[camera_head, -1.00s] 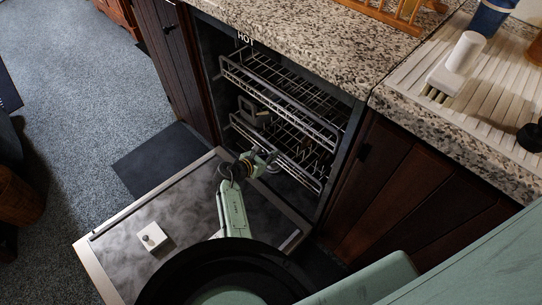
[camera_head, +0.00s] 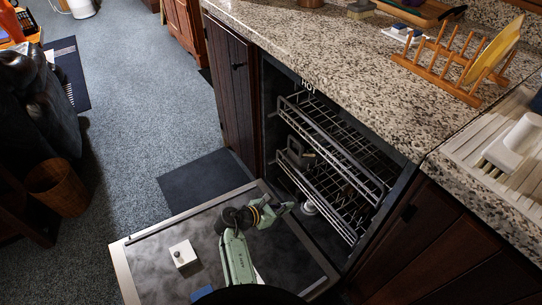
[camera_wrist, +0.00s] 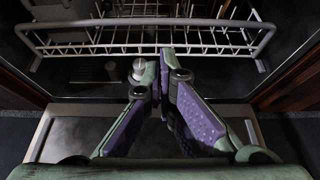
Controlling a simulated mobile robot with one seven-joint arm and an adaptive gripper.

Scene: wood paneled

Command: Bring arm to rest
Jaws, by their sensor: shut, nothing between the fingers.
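My gripper (camera_head: 289,207) is at the end of my green arm, over the open dishwasher door (camera_head: 142,262) and in front of the racks. In the wrist view my gripper (camera_wrist: 165,58) has its purple-padded fingers together with nothing between them. The dishwasher's upper rack (camera_head: 335,150) and lower rack (camera_head: 322,195) are pulled out slightly or sit near the opening. A rack (camera_wrist: 150,24) spans the top of the wrist view, beyond the fingertips.
A small white block (camera_head: 183,256) lies on the door. A whitish round thing (camera_head: 309,208) sits low in the dishwasher opening. The granite counter (camera_head: 375,75) holds a wooden dish rack (camera_head: 450,68). A dark mat (camera_head: 205,178) and open carpet (camera_head: 150,110) lie to the left.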

